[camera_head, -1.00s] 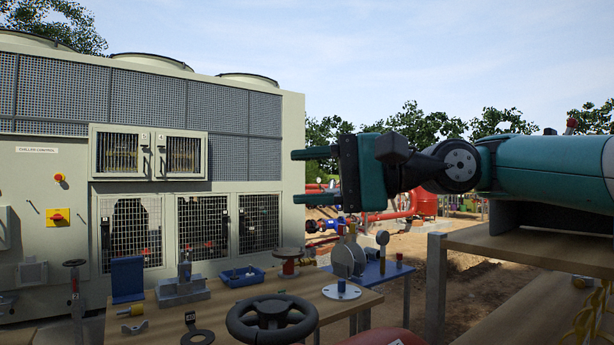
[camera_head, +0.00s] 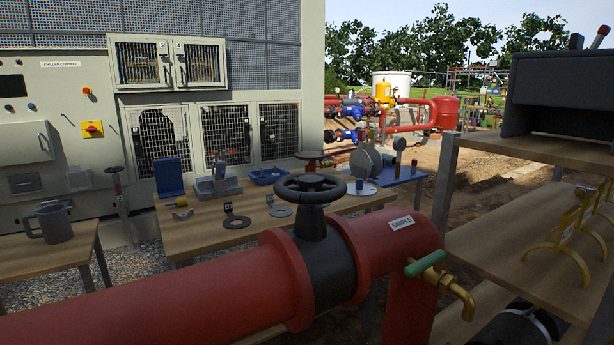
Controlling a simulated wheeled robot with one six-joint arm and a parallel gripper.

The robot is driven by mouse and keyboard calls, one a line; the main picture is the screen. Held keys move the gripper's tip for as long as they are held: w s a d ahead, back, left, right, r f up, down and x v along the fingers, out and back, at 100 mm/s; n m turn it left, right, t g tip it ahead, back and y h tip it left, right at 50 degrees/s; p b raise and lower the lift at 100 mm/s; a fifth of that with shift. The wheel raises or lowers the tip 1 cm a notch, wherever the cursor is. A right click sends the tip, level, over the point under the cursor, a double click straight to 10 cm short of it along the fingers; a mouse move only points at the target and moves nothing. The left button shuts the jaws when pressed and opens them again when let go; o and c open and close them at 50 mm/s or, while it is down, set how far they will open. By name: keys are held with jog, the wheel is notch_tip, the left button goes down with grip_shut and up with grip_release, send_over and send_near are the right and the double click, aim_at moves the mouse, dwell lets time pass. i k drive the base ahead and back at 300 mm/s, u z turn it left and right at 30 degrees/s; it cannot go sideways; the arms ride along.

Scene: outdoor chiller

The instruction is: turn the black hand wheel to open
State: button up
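The black hand wheel (camera_head: 312,198) sits level on top of a black valve body (camera_head: 328,265), which is set in a thick red pipe (camera_head: 190,305). Its rim and spokes show whole and nothing touches them. How far the valve is turned cannot be told. My gripper does not show in the current view.
A brass tap with a green handle (camera_head: 427,263) sticks out of the pipe's right bend, near the wheel. A wooden workbench (camera_head: 205,235) with small parts stands behind. A wooden shelf (camera_head: 560,240) with yellow brackets is at right. A grey mug (camera_head: 52,223) stands at left.

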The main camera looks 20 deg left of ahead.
aim_at(310, 189)
jog(key=z, duration=0.25)
jog(key=k, duration=0.95)
jog(key=u, duration=0.8)
jog(key=i, duration=1)
